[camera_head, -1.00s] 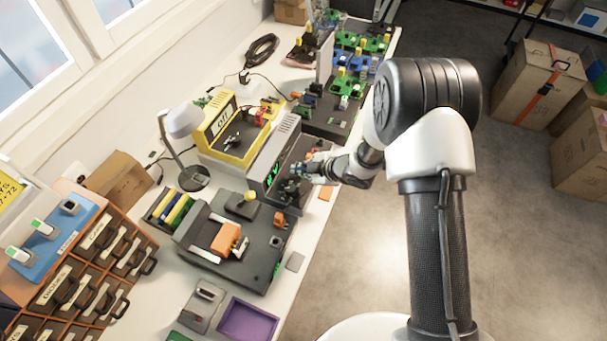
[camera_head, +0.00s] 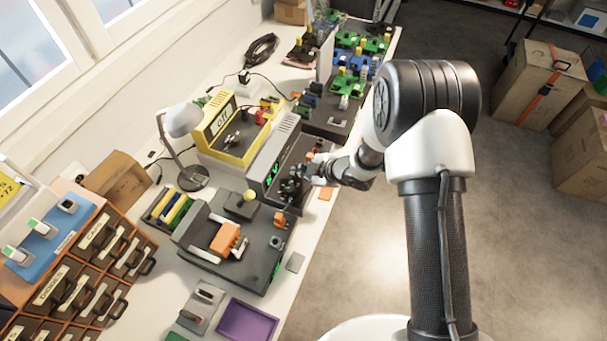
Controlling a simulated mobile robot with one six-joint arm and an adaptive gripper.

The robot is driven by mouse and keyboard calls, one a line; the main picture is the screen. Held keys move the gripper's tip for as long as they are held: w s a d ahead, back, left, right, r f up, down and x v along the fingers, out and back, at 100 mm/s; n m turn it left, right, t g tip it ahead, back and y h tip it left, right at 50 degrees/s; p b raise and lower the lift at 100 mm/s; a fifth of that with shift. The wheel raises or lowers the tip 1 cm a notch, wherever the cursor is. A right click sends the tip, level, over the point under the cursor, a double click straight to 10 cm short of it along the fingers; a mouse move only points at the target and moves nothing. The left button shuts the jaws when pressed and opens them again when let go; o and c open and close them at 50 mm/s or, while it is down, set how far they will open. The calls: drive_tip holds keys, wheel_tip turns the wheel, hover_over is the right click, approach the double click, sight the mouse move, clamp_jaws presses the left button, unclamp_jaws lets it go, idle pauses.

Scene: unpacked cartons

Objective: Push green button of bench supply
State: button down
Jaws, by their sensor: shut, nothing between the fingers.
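A grey box with a lit green display (camera_head: 271,174), which looks like the bench supply (camera_head: 262,160), stands mid-bench beside a yellow instrument. My gripper (camera_head: 291,186) is shut and empty at the front of this box, just right of the display. The fingers are small and dark against the dark panel, so I cannot tell whether they touch it. I cannot make out the green button; the gripper covers part of the panel.
The yellow instrument (camera_head: 232,130) and a desk lamp (camera_head: 183,122) stand left of the box. A dark fixture with an orange block (camera_head: 225,238) lies nearer me. A purple tray (camera_head: 247,318) is at the near edge. Boards (camera_head: 350,82) fill the far end.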

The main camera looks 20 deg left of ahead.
idle(0.3)
drive_tip(key=shift+r+p, duration=0.35)
drive_tip(key=shift+r, duration=0.1)
wheel_tip(320, 180, up, 6)
drive_tip(key=p, duration=0.4)
drive_tip(key=shift+p, duration=0.4)
